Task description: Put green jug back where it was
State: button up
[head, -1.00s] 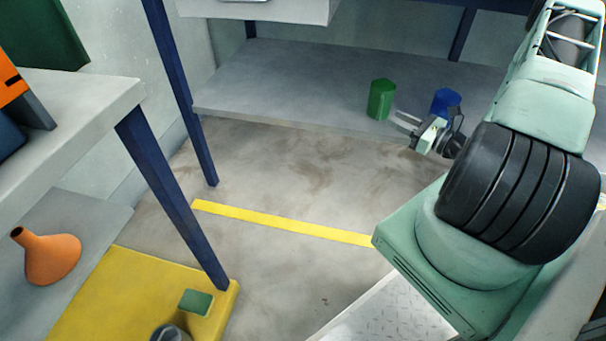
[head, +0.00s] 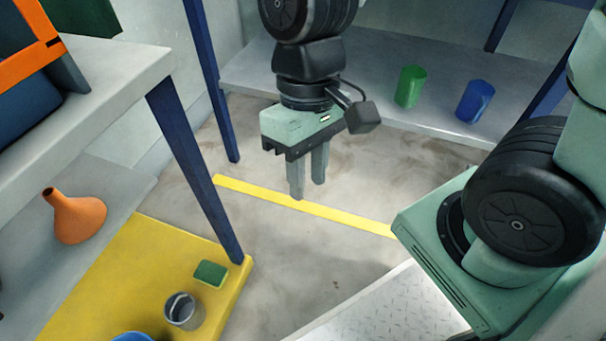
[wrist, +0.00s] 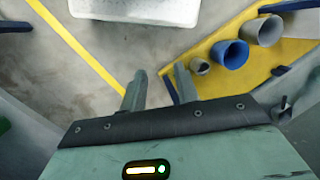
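A green cylindrical vessel (head: 411,86), which I take to be the green jug, stands upright on the grey low shelf (head: 290,85) at the back. A similar blue vessel (head: 475,101) stands to its right, apart from it. My gripper (head: 308,190) points down in front of the shelf, left of the green jug and clear of it. Its fingers are apart with nothing between them; this gap also shows in the wrist view (wrist: 160,88).
A yellow surface (head: 105,285) at lower left bears a green sponge (head: 211,273), a grey cup (head: 183,312) and a blue vessel (head: 132,337). An orange funnel (head: 78,217) is left of it. Blue posts (head: 195,165) flank the floor, which is clear around a yellow line (head: 345,218).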

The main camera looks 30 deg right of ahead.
jog(key=s+a+r+n+t, duration=0.1)
jog(key=n, duration=0.1)
jog(key=a+n+t, duration=0.1)
jog(key=n, duration=0.1)
jog(key=shift+s+r+h, duration=0.35)
jog(key=shift+s+h, duration=0.05)
notch_tip(320, 180, up, 34)
jog(key=p, duration=3.4)
jog(key=shift+r, duration=0.2)
